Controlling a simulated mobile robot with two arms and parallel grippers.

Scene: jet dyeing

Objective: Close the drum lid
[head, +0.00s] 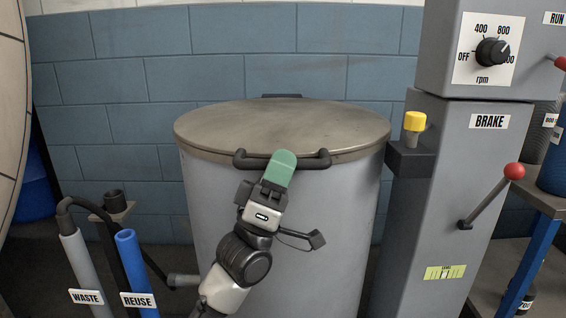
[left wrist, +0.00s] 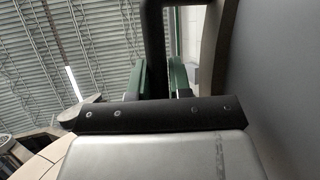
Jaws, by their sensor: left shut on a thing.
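The drum (head: 290,225) is a grey cylinder in the middle of the head view. Its round brownish metal lid (head: 285,122) lies flat over the top, with the hinge (head: 282,96) at the back. A dark bar handle (head: 312,160) runs along the lid's front edge. My left gripper (head: 279,166) is at the middle of this handle, its green fingers shut on it. In the left wrist view the dark handle (left wrist: 153,45) passes between the green fingers (left wrist: 155,78). My right gripper is not in view.
A grey brake cabinet (head: 440,200) with a yellow knob (head: 415,121) and a red-tipped lever (head: 490,198) stands close on the right. Waste (head: 83,270) and reuse (head: 135,270) pipes stand at the lower left. A blue block wall (head: 230,60) is behind.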

